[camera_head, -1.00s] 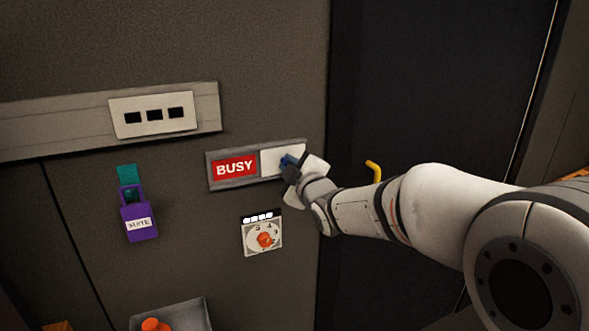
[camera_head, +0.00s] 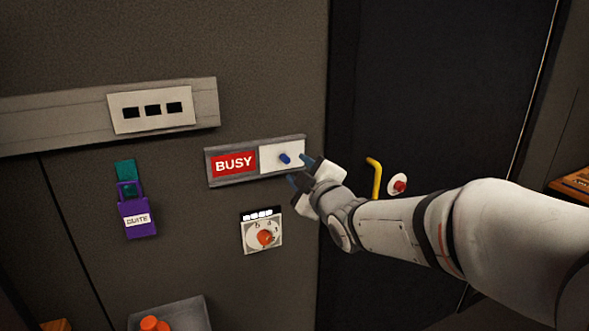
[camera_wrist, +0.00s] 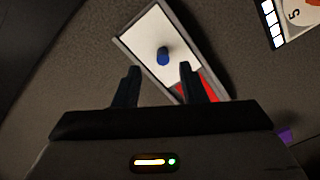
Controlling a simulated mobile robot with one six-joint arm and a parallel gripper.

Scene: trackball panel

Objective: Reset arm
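My gripper (camera_head: 300,171) is open and empty, with its two dark fingers apart, just off the wall at the right end of the sign. It also shows in the wrist view (camera_wrist: 158,85). The sign has a red BUSY panel (camera_head: 234,163) and a white slider plate with a blue knob (camera_head: 285,158). In the wrist view the blue knob (camera_wrist: 163,56) stands beyond and between the fingertips, apart from them. The red panel (camera_wrist: 205,85) is partly hidden behind a finger.
A yellow handle (camera_head: 376,178) and a red button (camera_head: 399,185) are on the dark door right of the sign, close to my arm. A dial (camera_head: 263,237) is below the sign. A purple padlock (camera_head: 137,217) hangs at left. A grey tray (camera_head: 183,316) holds orange objects.

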